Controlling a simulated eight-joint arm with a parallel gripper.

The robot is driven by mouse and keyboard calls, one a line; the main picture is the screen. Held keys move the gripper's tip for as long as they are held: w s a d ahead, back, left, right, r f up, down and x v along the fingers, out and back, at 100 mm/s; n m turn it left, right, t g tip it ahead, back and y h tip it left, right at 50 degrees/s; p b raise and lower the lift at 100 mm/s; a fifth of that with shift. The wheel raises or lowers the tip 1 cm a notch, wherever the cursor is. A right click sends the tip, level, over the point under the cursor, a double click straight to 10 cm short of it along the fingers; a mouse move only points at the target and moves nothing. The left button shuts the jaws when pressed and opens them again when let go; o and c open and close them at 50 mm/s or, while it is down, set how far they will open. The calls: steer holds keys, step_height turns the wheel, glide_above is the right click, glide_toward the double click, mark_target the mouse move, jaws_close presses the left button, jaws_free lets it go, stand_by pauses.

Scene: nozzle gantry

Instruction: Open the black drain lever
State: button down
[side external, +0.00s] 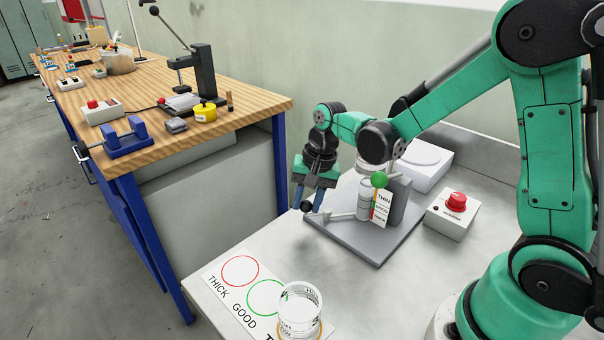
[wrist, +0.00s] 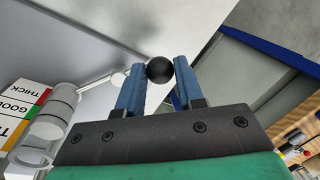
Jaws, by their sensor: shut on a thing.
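The black drain lever is a thin pale rod ending in a black ball (side external: 306,206), low at the left of the nozzle stand. In the wrist view the black ball (wrist: 160,70) sits between the fingertips of my gripper (wrist: 160,78), with the rod running off to the left. My gripper (side external: 315,198) is shut on the ball, its blue fingers pointing down in the side view. The pale cylinder (side external: 364,200) that the rod leads to stands on a grey base plate (side external: 352,244). A scale card (side external: 381,209) marked THIN stands beside it.
A clear beaker (side external: 300,305) stands at the front on a white sheet (side external: 232,290) with circles marked THICK and GOOD. A box with a red button (side external: 453,215) is at the right. A green ball (side external: 379,180) is close above the card. A wooden workbench (side external: 170,130) is behind left.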

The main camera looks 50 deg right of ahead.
steer(key=shift+s+a+n+g, duration=0.15)
steer(key=shift+s+n, duration=0.1)
steer(key=shift+n, duration=0.6)
steer(key=shift+s+a+n+g, duration=0.1)
steer(key=shift+s+n, duration=0.2)
steer(key=shift+n, duration=0.6)
steer(key=shift+s+a+n+g, duration=0.15)
steer(key=shift+s+n, duration=0.1)
steer(key=shift+n, duration=0.6)
steer(key=c, duration=0.9)
jaws_free()
steer(key=shift+d, duration=0.1)
steer(key=shift+o, duration=0.2)
steer(key=r, duration=0.3)
steer(key=d+r, duration=0.1)
steer(key=r, duration=0.1)
steer(key=shift+s+r, duration=0.2)
steer(key=shift+r, duration=0.05)
